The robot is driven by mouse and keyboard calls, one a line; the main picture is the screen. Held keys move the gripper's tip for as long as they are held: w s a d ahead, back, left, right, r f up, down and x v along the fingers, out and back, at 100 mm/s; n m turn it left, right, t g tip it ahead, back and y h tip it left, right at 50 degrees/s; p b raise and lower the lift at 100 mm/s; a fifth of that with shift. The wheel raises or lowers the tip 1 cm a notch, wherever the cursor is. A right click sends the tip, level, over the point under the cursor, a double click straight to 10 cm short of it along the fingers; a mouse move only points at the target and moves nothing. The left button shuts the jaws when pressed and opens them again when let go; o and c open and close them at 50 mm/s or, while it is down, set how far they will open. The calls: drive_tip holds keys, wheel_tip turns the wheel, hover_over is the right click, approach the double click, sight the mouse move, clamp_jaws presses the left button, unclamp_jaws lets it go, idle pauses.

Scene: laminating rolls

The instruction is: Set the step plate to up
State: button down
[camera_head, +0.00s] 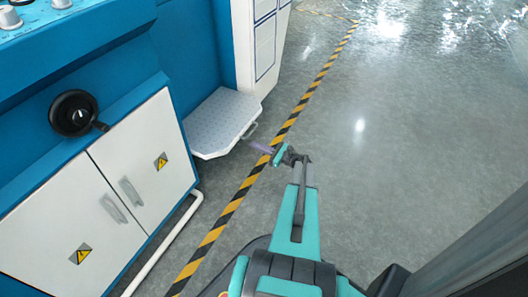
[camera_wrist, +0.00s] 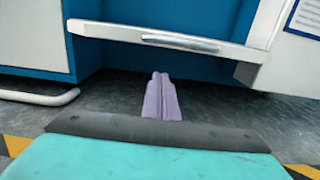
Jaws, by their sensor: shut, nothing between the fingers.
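The step plate (camera_head: 222,122) is a light grey dotted panel that sticks out flat from the blue machine, low above the floor. A small metal handle (camera_head: 250,130) sits on its outer edge. In the wrist view the plate's front edge (camera_wrist: 110,31) runs across the top, with the silver handle (camera_wrist: 180,41) on it. My gripper (camera_head: 262,147) has purple fingers and is shut and empty, just right of the plate and apart from it. In the wrist view the closed fingers (camera_wrist: 161,95) point forward, below the handle and not visibly touching it.
A white cabinet (camera_head: 105,200) with a black handwheel (camera_head: 73,113) above it stands at the left. A white pipe (camera_head: 165,243) runs along its foot. A yellow-black floor stripe (camera_head: 213,235) passes beside the machine. The grey floor (camera_head: 400,130) to the right is clear.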

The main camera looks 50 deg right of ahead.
drive_tip(key=shift+w+r+b, duration=0.15)
drive_tip(key=shift+r+b, duration=0.2)
drive_tip(key=shift+r, duration=0.65)
drive_tip(key=shift+w+r+b, duration=0.15)
drive_tip(key=shift+r+b, duration=0.15)
drive_tip(key=shift+r, duration=0.65)
drive_tip(key=shift+a+r, duration=0.1)
